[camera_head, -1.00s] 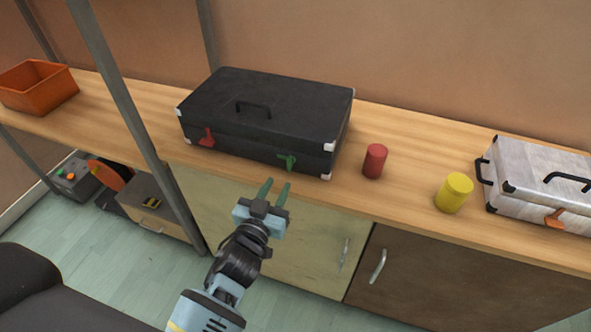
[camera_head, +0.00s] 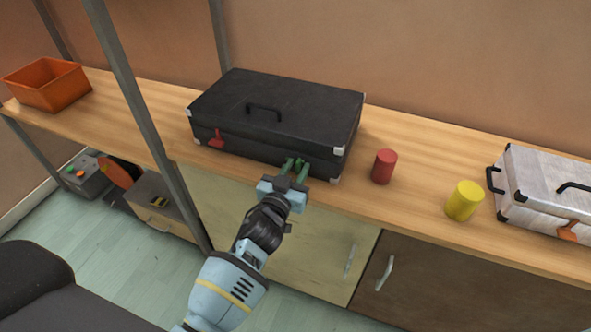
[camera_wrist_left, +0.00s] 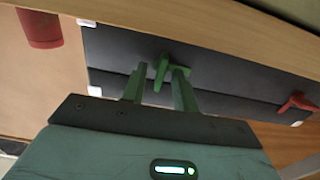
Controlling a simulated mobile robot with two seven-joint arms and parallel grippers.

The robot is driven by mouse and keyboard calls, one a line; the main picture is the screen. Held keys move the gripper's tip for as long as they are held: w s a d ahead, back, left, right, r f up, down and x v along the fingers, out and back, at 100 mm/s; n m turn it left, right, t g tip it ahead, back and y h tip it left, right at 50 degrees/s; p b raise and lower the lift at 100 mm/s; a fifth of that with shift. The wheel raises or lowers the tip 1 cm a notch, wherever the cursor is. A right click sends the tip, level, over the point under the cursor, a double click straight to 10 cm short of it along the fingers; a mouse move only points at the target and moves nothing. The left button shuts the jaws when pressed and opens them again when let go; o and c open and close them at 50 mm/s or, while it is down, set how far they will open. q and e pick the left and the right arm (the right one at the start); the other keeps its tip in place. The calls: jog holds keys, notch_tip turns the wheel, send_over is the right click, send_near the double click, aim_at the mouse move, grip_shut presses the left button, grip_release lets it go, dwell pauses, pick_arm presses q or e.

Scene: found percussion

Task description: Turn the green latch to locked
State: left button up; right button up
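The black case (camera_head: 275,105) lies on the wooden shelf with its front toward me. The green latch (camera_wrist_left: 162,72) is on the case's front, near the right end in the head view; there my fingers largely cover it. My left gripper (camera_head: 296,168) is at the latch. In the left wrist view its two green fingers (camera_wrist_left: 160,85) are apart, one on each side of the latch. I cannot tell whether they touch it. The red latch (camera_head: 216,140) is on the same front, further left. My right gripper is not in view.
A red cylinder (camera_head: 384,166) stands just right of the case, with a yellow cylinder (camera_head: 464,200) and a silver case (camera_head: 545,185) further right. An orange bin (camera_head: 47,88) is at the far left. A grey upright post (camera_head: 135,95) stands left of my arm.

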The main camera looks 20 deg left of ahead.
pick_arm(q)
jog(key=shift+c, duration=0.3)
grip_shut()
jog(key=shift+m, duration=0.3)
jog(key=m, duration=0.2)
jog(key=shift+m, duration=0.4)
jog(key=m, duration=0.3)
jog(key=shift+d+f+m, duration=0.1)
jog(key=shift+m, duration=0.2)
jog(key=m, duration=0.5)
jog(key=shift+b, duration=0.35)
jog(key=m, duration=0.5)
jog(key=shift+d+f+m, duration=0.1)
jog(key=shift+f+m, duration=0.05)
jog(key=shift+m, duration=0.25)
jog(key=shift+o, duration=0.3)
grip_release()
